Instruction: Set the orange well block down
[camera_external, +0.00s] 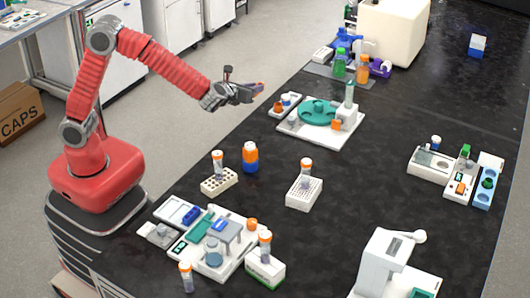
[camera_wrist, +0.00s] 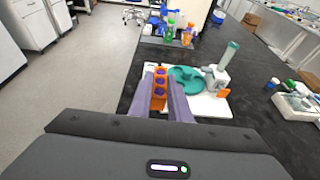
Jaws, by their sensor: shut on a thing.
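The orange well block (camera_wrist: 159,88) has a row of purple-blue wells and sits between the two fingers of my gripper (camera_wrist: 161,92) in the wrist view. My gripper is shut on it. In the external view my gripper (camera_external: 243,93) reaches out at the upper middle, near the left edge of the black bench, with a bit of the orange block (camera_external: 259,87) showing at its tip. The block is held in the air, apart from the bench top. Its underside is hidden.
A white device with a green disc (camera_external: 318,111) stands just beyond my gripper. Green and orange bottles (camera_external: 362,70) stand behind it. Tube racks (camera_external: 219,181) and (camera_external: 304,191) stand nearer. Bare black bench (camera_external: 270,215) lies between the devices.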

